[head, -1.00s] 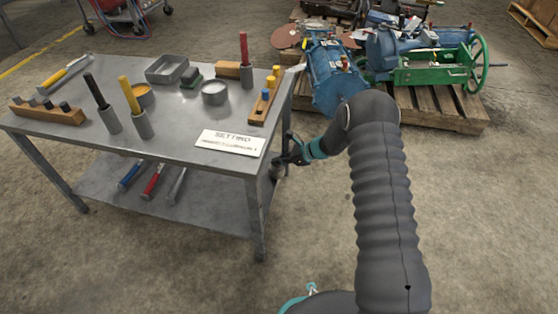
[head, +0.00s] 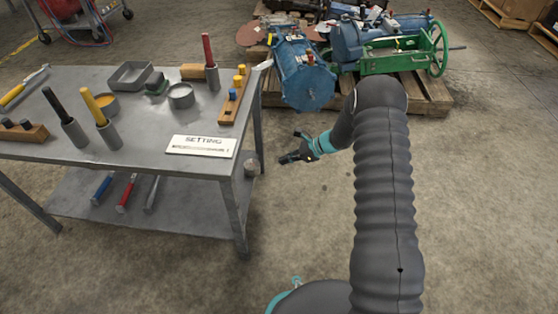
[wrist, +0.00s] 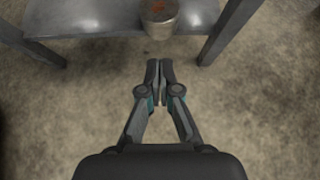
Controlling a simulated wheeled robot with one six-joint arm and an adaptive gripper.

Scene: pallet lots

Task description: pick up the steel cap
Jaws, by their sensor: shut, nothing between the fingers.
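A small grey metal cylinder, which looks like the steel cap (head: 251,168), stands upright at the right end of the table's lower shelf, near a table leg. It also shows at the top of the wrist view (wrist: 159,22), with a reddish patch on its top. My gripper (head: 290,148) is right of the shelf, apart from the cap. In the wrist view its fingers (wrist: 159,68) are drawn together with nothing held, pointing towards the cap across a stretch of floor.
The metal table (head: 140,160) carries handled tools, a tray (head: 131,75), a round grey dish (head: 181,96) and a sign (head: 201,146). Hammers (head: 127,193) lie on its lower shelf. A loaded pallet (head: 415,97) stands behind. Floor right of the table is clear.

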